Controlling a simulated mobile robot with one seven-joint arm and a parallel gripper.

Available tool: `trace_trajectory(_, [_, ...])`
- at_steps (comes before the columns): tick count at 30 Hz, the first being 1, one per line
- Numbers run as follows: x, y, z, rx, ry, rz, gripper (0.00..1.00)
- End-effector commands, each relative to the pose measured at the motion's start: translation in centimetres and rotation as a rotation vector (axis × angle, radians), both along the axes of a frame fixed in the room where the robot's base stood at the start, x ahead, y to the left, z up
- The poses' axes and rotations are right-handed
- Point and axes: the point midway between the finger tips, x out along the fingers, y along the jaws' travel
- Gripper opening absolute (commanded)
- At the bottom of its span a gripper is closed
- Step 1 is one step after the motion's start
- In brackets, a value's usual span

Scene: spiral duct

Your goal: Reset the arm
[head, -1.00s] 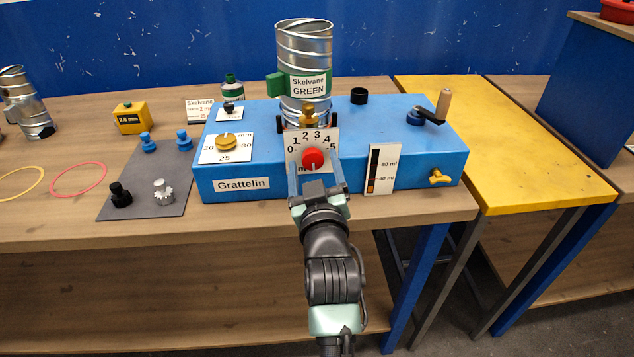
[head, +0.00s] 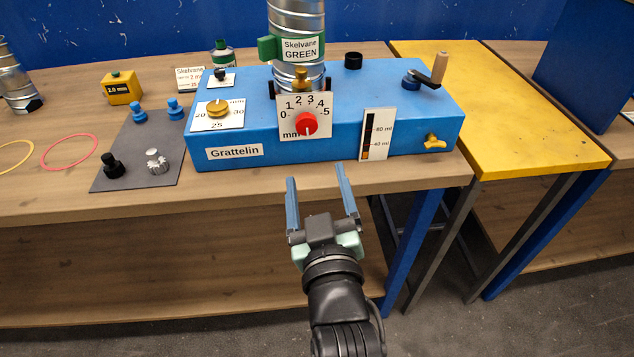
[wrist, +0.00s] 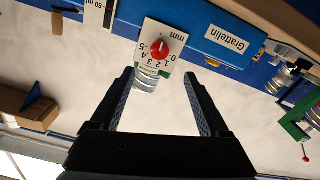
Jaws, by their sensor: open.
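My gripper (head: 318,182) is open and empty. In the head view it is in front of the blue Grattelin machine (head: 340,152), over the front edge of the workbench, with its two blue fingers spread apart. The red knob (head: 306,124) on the machine's front mm dial plate (head: 290,115) is beyond the fingertips and apart from them. In the wrist view, which appears turned over, the red knob (wrist: 159,48) shows between and beyond the open fingers (wrist: 163,78).
The machine carries a duct labelled Skelvane GREEN (head: 297,22), a crank (head: 436,72) and a yellow valve (head: 435,142). A grey mat (head: 140,150) with several small parts lies at left. A yellow table (head: 500,110) stands at right. Space in front of the bench looks clear.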

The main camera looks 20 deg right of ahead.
Motion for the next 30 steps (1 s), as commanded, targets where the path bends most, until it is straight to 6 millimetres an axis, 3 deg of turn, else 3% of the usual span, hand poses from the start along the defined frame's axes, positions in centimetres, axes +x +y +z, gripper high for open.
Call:
trace_trajectory(12, [0.1, 0.0, 0.2, -0.001, -0.002, 0.001, 0.79])
trace_trajectory(14, [0.2, 0.2, 1.2, -0.001, -0.015, 0.005, 0.79])
trace_trajectory(16, [0.7, 0.7, 3.6, -0.003, -0.050, 0.016, 0.79])
trace_trajectory(20, [1.6, 2.7, 11.5, -0.003, -0.163, 0.061, 0.79])
trace_trajectory(23, [1.8, 4.9, 19.1, 0.005, -0.277, 0.107, 0.79])
trace_trajectory(26, [1.1, 7.2, 26.5, 0.021, -0.393, 0.157, 0.79])
trace_trajectory(30, [-1.2, 10.5, 36.5, 0.052, -0.557, 0.231, 0.79])
